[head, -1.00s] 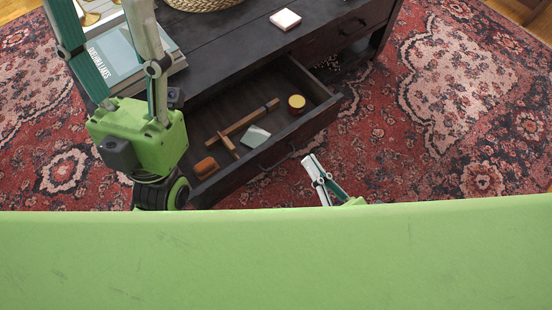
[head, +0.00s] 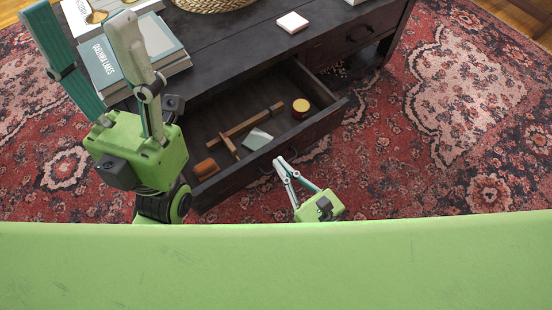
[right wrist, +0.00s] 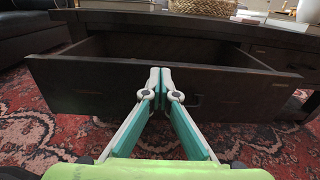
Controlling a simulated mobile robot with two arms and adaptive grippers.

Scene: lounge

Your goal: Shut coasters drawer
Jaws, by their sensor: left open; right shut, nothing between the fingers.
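The dark wooden drawer (head: 318,127) is pulled out of the low black table in the head view. Its front panel (right wrist: 235,95) spans the right wrist view, with the open inside behind it. In the drawer lie a wooden stick-like piece (head: 252,120), a round yellow-topped tin (head: 300,106), a pale greenish square (head: 256,139) and an orange-brown block (head: 206,168). My right gripper (head: 277,162) is shut and empty at the drawer front, near its handle; its fingertips (right wrist: 160,72) overlap the panel, and contact cannot be told. My left gripper (head: 80,16) is open above the table's left end.
The table top (head: 232,52) carries stacked books (head: 135,55) at left, a woven basket (head: 210,3) and a small white square (head: 292,22). A closed drawer (head: 350,38) sits to the right. The patterned rug (head: 440,130) is clear on the right.

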